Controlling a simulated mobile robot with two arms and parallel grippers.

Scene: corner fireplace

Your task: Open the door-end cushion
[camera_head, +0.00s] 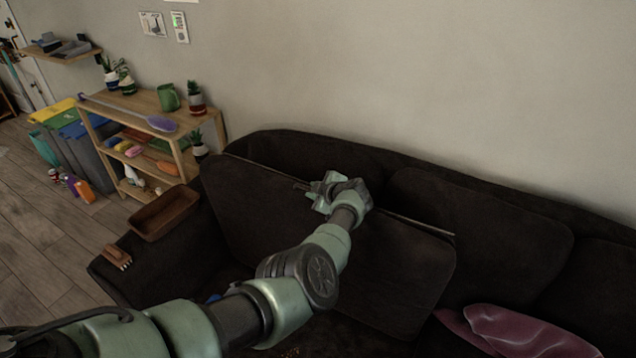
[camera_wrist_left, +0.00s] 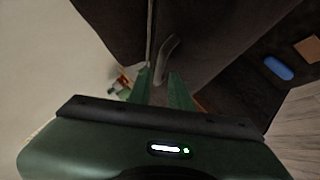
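The door-end cushion (camera_head: 400,275) of the dark sofa stands tilted up in front of the backrest, with a thin pale line along its top edge. My left gripper (camera_head: 322,192) is at the middle of that top edge. In the left wrist view the gripper (camera_wrist_left: 160,78) has its two green fingers apart, with a curved grey-brown handle-like strip (camera_wrist_left: 168,58) just beyond and between the tips. The dark cushion face (camera_wrist_left: 225,40) fills the upper right there. Whether the fingers touch the strip is unclear. My left arm hides part of the cushion and seat. My right gripper is out of view.
A wooden tray (camera_head: 165,212) and a small brown item (camera_head: 117,258) rest on the sofa's left arm. A purple cloth (camera_head: 515,332) lies at the right. A wooden shelf (camera_head: 140,105) and bins (camera_head: 75,140) stand left of the sofa. The wall is close behind.

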